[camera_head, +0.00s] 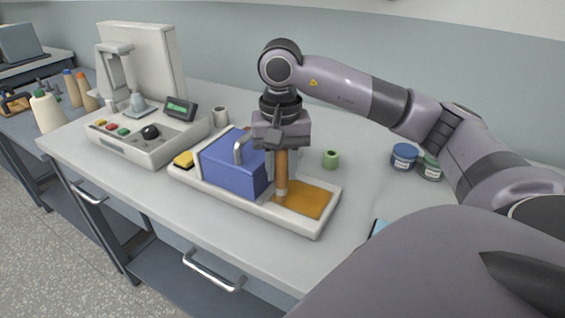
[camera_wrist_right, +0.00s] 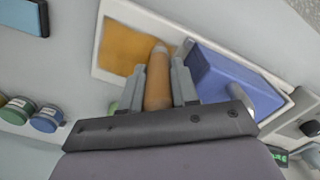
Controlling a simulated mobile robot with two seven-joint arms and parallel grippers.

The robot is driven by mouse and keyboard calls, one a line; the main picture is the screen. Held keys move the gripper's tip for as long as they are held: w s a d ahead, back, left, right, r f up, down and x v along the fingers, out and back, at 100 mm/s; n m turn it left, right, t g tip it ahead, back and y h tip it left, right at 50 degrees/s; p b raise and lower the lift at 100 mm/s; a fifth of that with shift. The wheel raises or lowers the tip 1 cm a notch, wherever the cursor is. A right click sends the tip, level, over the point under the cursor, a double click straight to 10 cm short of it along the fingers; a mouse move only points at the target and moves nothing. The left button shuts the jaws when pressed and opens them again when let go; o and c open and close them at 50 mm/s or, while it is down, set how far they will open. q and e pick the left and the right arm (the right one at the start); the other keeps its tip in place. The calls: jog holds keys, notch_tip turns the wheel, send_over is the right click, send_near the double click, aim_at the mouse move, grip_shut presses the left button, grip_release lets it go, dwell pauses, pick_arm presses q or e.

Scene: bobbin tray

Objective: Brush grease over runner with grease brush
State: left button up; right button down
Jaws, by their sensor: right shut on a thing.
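My right gripper (camera_head: 281,165) is above the right half of a white tray (camera_head: 255,208). It is shut on the grease brush (camera_head: 281,186), which has a brown handle and a pale tip. The brush points down, tip at the left edge of an orange-brown patch (camera_head: 312,202) in the tray; I cannot tell if they touch. The right wrist view shows the brush (camera_wrist_right: 158,80) between the fingers, beside the patch (camera_wrist_right: 130,48). A blue block (camera_head: 225,172) with a grey handle stands in the tray, left of the brush. I cannot clearly identify the runner. My left gripper is out of view.
A yellow block (camera_head: 184,160) sits at the tray's left end. A green cup (camera_head: 331,159) stands behind the tray, blue-lidded (camera_head: 404,155) and green (camera_head: 431,167) jars at right. A control machine (camera_head: 150,140) stands left. The bench front is clear.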

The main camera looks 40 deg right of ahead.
notch_tip(320, 180, up, 5)
jog(key=p, duration=0.3)
jog(key=shift+f, duration=0.15)
dwell(0.6)
